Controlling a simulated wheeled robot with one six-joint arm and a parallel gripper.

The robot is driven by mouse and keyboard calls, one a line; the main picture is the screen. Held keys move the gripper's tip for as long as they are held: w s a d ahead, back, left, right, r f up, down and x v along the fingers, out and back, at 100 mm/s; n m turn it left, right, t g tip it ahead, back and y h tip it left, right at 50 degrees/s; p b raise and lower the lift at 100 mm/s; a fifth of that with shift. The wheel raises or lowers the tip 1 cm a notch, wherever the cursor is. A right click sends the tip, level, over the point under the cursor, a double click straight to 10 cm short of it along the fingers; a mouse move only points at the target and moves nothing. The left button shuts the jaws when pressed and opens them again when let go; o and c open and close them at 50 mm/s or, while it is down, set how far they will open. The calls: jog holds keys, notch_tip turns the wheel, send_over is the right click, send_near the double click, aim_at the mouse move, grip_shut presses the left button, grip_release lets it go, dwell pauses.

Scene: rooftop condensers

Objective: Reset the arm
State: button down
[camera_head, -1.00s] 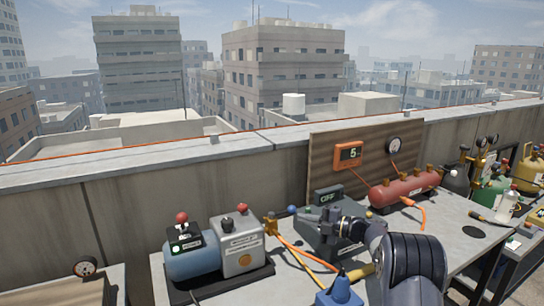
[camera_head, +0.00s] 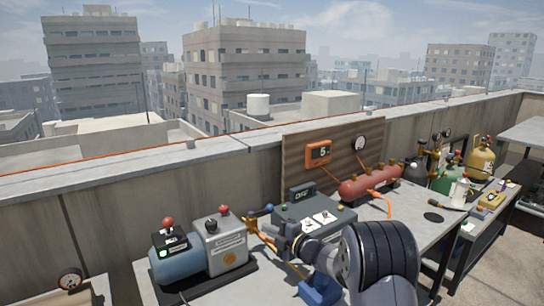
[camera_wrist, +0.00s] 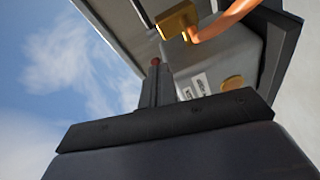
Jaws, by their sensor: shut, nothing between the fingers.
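My arm reaches in from the lower right of the head view, over the workbench (camera_head: 415,240). My gripper (camera_head: 281,234) is shut and empty. It points left, close to the brass valve fitting and orange hose beside the grey control box (camera_head: 320,218). I cannot tell whether it touches anything. In the wrist view my gripper's dark fingers (camera_wrist: 157,75) stand together. Behind them show a grey box (camera_wrist: 218,72) with white labels and an orange disc, a brass fitting (camera_wrist: 177,20) and an orange hose (camera_wrist: 225,18).
A blue tank with a grey box (camera_head: 225,250) stands left of my gripper. A red tank (camera_head: 370,184) lies at the back, below a wooden board (camera_head: 340,150) with an orange display. Gas cylinders (camera_head: 480,158) stand at the right. The parapet (camera_head: 100,205) runs behind the bench.

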jog(key=shift+s+a+m+t+h+b, duration=0.35)
jog(key=shift+a+m+t+h, duration=0.35)
jog(key=shift+h, duration=0.2)
jog(key=shift+s+a+m+t+h+b, duration=0.3)
jog(key=shift+a+m+t+h, duration=0.35)
jog(key=shift+t+h, duration=0.2)
jog(key=shift+r, duration=0.1)
